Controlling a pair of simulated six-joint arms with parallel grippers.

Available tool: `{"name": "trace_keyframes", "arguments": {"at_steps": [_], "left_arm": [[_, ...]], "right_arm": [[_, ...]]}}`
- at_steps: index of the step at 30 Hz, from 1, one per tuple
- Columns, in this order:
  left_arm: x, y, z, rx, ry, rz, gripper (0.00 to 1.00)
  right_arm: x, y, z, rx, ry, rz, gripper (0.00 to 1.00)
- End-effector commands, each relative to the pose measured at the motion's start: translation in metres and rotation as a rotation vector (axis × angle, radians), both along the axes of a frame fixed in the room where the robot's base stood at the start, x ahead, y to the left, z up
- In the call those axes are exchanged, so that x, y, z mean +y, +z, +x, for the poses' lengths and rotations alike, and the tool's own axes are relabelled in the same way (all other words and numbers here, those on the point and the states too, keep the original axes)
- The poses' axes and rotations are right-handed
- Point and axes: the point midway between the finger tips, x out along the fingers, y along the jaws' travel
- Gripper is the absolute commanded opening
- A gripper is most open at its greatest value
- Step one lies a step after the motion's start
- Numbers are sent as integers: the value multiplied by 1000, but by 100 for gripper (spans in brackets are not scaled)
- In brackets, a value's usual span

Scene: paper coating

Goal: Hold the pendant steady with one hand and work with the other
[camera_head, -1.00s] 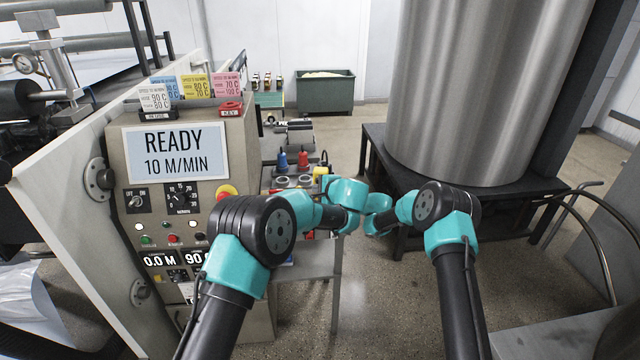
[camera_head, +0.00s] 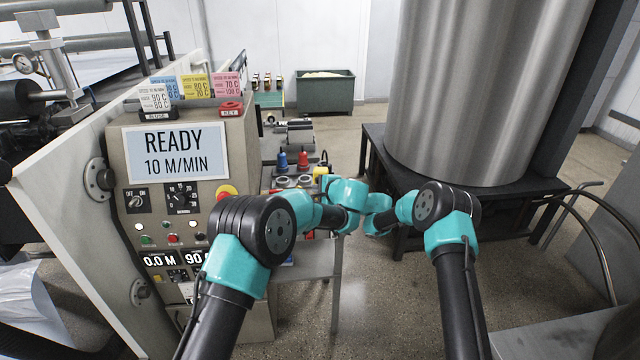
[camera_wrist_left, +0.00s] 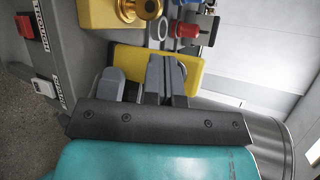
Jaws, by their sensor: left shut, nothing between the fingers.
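A yellow block (camera_wrist_left: 185,63) lies just beyond my left gripper (camera_wrist_left: 166,66) in the left wrist view. I cannot tell whether it is the pendant, nor whether the fingers touch it. The left fingers are shut with nothing held between them. In the head view my arms' teal wrist links meet beside the control cabinet (camera_head: 185,275) and cover most of the work spot. My right gripper is hidden there.
A brass fitting on yellow (camera_wrist_left: 125,10) and a red part (camera_wrist_left: 186,30) are close by in the wrist view. A cart with blue (camera_head: 282,160) and red (camera_head: 302,159) items stands beside the cabinet. A large steel cylinder (camera_head: 480,90) stands behind my right arm. Open floor (camera_head: 370,310) lies between the arms.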

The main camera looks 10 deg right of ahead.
Motion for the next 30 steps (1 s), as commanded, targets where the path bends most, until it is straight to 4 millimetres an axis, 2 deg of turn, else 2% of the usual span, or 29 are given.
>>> {"name": "trace_keyframes", "arguments": {"at_steps": [17,30], "left_arm": [[0,0,0,0,0,0,0],[-2,0,8,0,0,-1,0]], "right_arm": [[0,0,0,0,0,0,32],[0,0,0,0,0,0,32]]}}
